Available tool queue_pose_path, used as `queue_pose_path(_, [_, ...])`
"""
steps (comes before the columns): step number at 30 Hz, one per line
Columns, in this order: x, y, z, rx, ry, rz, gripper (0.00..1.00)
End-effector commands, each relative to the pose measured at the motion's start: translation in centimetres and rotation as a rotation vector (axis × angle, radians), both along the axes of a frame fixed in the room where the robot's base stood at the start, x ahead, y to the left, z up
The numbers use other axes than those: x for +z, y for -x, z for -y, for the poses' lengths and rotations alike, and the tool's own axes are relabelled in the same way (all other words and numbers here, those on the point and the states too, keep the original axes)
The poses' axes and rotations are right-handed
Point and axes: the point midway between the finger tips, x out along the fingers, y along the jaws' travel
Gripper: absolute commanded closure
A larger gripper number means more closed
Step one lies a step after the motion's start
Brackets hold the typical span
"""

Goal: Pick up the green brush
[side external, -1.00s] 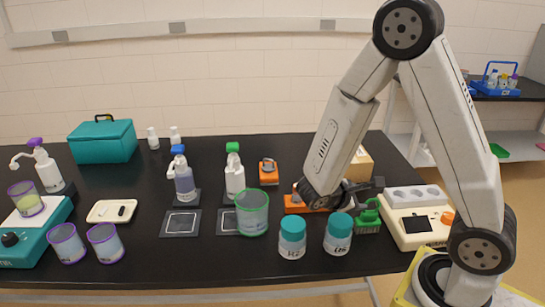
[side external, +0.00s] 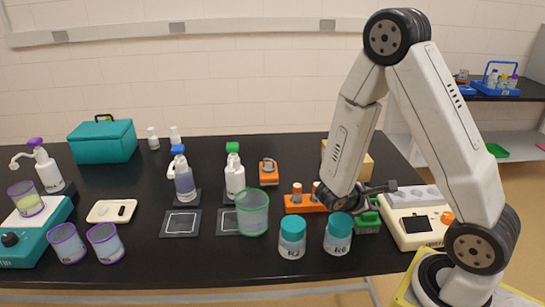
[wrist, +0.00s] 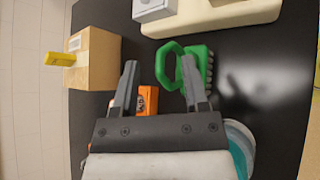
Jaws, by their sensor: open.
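The green brush (wrist: 168,75) lies on the black bench, with a looped handle and a bristle block to its right in the wrist view. In the side view only part of the brush (side external: 367,224) shows, partly hidden by my gripper (side external: 380,188) and a teal-lidded jar. My gripper (wrist: 158,72) is open and empty. In the wrist view the handle lies beyond the fingertips, right of centre, close to the right finger, which overlaps the brush's near part. I cannot tell the exact height gap.
Two teal-lidded jars (side external: 292,236) stand in front, the right one close to the brush. An orange rack (side external: 297,207) is to the left. A cream device (side external: 411,232) stands to the right. A cardboard box (wrist: 93,60) is behind.

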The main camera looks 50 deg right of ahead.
Motion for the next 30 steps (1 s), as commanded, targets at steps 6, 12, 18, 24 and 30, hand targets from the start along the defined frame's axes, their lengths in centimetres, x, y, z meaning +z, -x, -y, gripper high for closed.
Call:
queue_pose_path(6, [-0.19,0.04,0.3,0.001,0.0,0.001,0.43])
queue_pose_path(12, [-0.17,0.04,0.28,0.001,0.0,0.001,0.43])
queue_pose_path(18, [-0.16,0.03,0.28,0.001,0.0,0.002,0.49])
queue_pose_path(24, [-0.16,0.03,0.28,0.001,0.0,0.002,1.0])
queue_pose_path(30, [-0.17,0.06,0.27,0.001,-0.001,0.0,1.0])
